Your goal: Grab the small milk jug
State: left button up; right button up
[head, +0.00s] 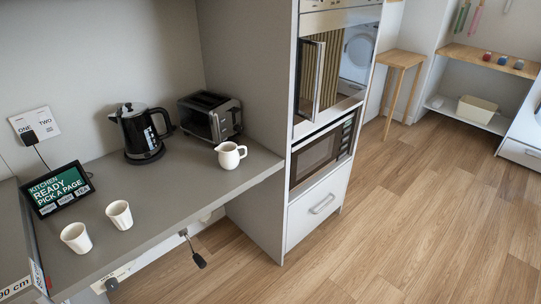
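The small white milk jug (230,155) stands upright on the grey counter (170,202), near its right end and front edge. Its spout points left and its handle is on the right. Nothing touches it. Neither of my grippers shows in the head view.
A black toaster (210,116) stands behind the jug and a black kettle (141,131) to its left. Two white cups (119,215) and a tablet (58,189) sit further left. A tall oven cabinet (318,150) rises to the right. The wooden floor (400,215) is clear.

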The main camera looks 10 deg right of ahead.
aim_at(229, 157)
jog(key=i+l, duration=0.15)
jog(key=l, duration=0.15)
jog(key=i+l, duration=0.1)
jog(key=l, duration=0.2)
jog(key=i+l, duration=0.15)
jog(key=l, duration=0.2)
jog(key=i+l, duration=0.1)
jog(key=l, duration=0.2)
